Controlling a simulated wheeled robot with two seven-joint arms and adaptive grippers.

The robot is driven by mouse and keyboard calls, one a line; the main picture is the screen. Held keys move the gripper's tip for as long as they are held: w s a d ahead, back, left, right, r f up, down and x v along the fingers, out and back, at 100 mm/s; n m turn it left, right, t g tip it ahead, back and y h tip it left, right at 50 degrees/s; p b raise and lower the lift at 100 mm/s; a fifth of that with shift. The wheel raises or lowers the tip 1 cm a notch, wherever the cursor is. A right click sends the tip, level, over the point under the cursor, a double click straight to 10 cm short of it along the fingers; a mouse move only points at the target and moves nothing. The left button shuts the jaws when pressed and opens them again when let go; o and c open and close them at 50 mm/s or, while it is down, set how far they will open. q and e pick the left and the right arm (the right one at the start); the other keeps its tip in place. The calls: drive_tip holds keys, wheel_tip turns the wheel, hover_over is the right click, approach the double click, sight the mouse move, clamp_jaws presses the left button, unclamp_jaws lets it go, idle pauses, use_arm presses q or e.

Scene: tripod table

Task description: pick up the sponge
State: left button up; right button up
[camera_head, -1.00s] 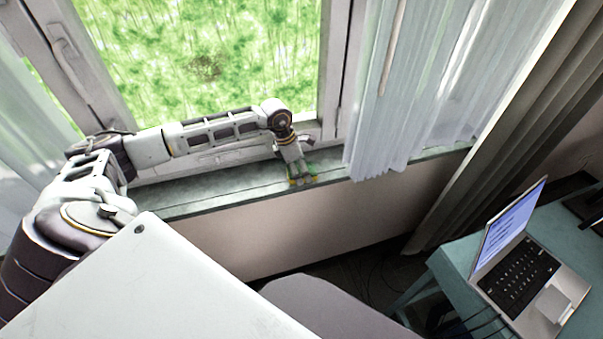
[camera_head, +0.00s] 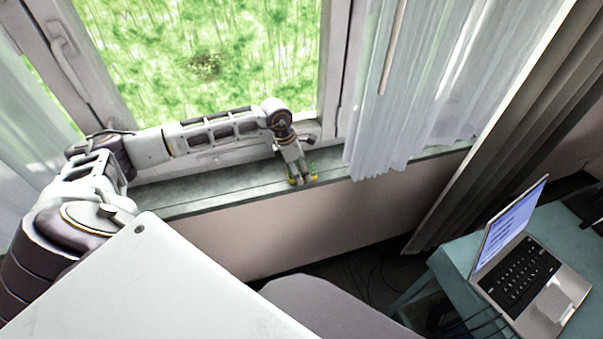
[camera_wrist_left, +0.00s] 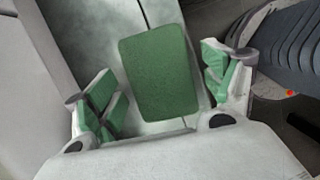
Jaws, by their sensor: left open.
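The sponge (camera_wrist_left: 158,75) is a green block with rounded corners. In the left wrist view it lies flat on the grey window sill, between the spread fingers of my left gripper (camera_wrist_left: 160,88). A gap shows on each side between the sponge and the green finger pads, so they look apart. In the head view my left gripper (camera_head: 302,178) points down at the sill's front edge and hides most of the sponge. A bit of green shows beside the fingers. The left gripper is open and empty. My right gripper is not in view.
The window sill (camera_head: 225,186) runs below the window frame (camera_head: 330,75), close behind my left arm. A white curtain (camera_head: 385,120) hangs just right of the gripper. A teal table (camera_head: 455,262) with a laptop (camera_head: 525,265) stands at lower right. The sill left of the gripper is clear.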

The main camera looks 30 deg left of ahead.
use_arm(q)
drive_tip(key=shift+f, duration=0.1)
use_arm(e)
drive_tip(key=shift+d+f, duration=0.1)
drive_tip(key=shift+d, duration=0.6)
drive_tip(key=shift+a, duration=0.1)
use_arm(q)
drive_tip(key=c, duration=0.8)
drive_tip(key=shift+o, duration=0.2)
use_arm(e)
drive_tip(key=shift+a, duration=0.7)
